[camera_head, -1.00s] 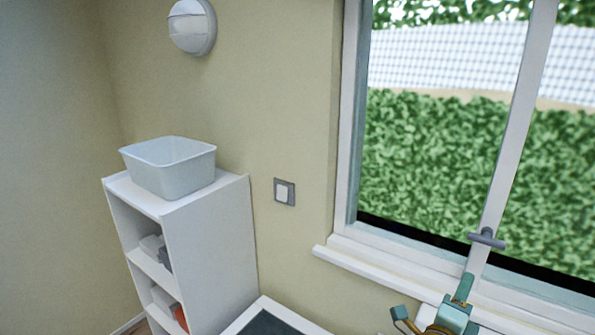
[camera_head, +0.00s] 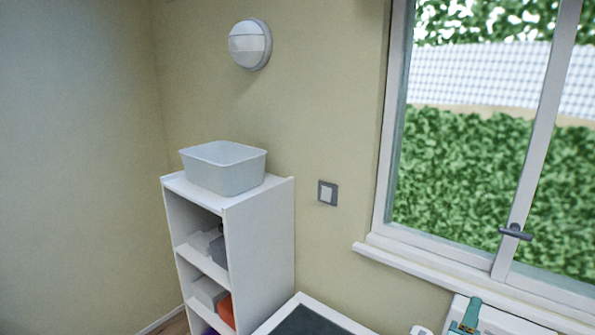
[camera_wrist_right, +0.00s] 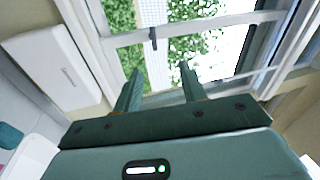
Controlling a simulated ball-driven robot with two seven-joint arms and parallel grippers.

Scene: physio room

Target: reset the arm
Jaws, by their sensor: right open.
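My right gripper (camera_wrist_right: 160,82) shows in the right wrist view with its two green fingers apart and nothing between them. The window and its handle lie beyond the fingertips. In the head view only a small green part of my right gripper (camera_head: 468,318) shows at the bottom edge, right of centre, below the window sill. The rest of it is cut off by the frame. My left gripper is in neither view.
A white shelf unit (camera_head: 262,250) stands against the wall with a pale bin (camera_head: 228,178) on top. The window (camera_head: 470,180) has a grey handle (camera_head: 515,232) and a white sill (camera_head: 450,280). A dark-topped white surface (camera_head: 318,322) is at the bottom.

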